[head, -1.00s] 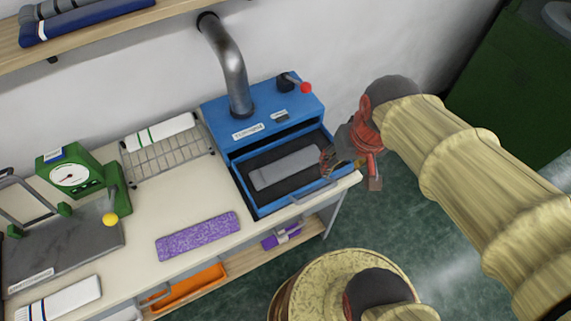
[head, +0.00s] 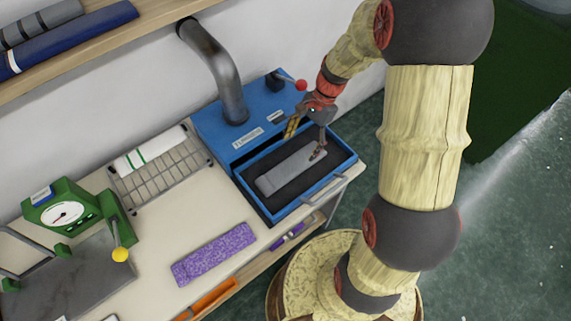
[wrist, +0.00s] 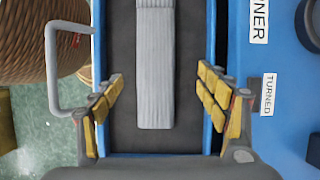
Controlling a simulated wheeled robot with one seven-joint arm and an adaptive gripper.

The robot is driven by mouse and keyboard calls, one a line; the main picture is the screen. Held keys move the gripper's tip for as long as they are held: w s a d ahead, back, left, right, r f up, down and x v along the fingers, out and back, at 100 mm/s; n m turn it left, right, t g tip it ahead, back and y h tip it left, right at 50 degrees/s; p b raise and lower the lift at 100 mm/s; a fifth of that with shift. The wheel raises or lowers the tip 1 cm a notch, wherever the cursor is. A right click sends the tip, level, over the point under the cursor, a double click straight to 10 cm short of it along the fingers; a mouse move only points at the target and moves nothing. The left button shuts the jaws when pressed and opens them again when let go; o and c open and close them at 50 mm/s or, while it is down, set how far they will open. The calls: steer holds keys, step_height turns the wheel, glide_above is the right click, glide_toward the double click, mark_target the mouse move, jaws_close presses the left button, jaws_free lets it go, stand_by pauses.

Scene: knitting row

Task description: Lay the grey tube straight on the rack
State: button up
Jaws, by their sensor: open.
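The grey tube (head: 290,172) lies flat on the dark floor of the blue machine's pulled-out drawer (head: 337,178). It is ribbed in the wrist view (wrist: 155,70), lengthwise and ahead of the fingers. My gripper (head: 304,146) is open above the drawer near the tube's far right end. In the wrist view the open fingers (wrist: 158,105) stand on either side of the tube, apart from it. The wire rack (head: 160,175) stands left of the blue machine. A white tube with green stripes (head: 150,149) lies along its back edge, and the front of the rack is bare.
The blue machine (head: 240,130) has a metal pipe (head: 220,75) and a red-knobbed lever (head: 301,85). A purple speckled tube (head: 213,253) lies on the table in front. A green dial device (head: 70,215) with a yellow-knobbed lever stands left of the rack.

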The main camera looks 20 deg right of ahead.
mark_target(293, 165)
steer(key=shift+s+d+m, duration=0.1)
steer(key=shift+s+m, duration=0.2)
steer(key=shift+f, duration=0.3)
steer(key=shift+b+x, duration=0.3)
steer(key=shift+x, duration=0.65)
steer(key=shift+b+x, duration=0.85)
steer(key=shift+x, duration=1.85)
steer(key=shift+r, duration=0.1)
steer(key=shift+c, duration=0.8)
steer(key=c, duration=0.9)
steer(key=shift+r, duration=0.1)
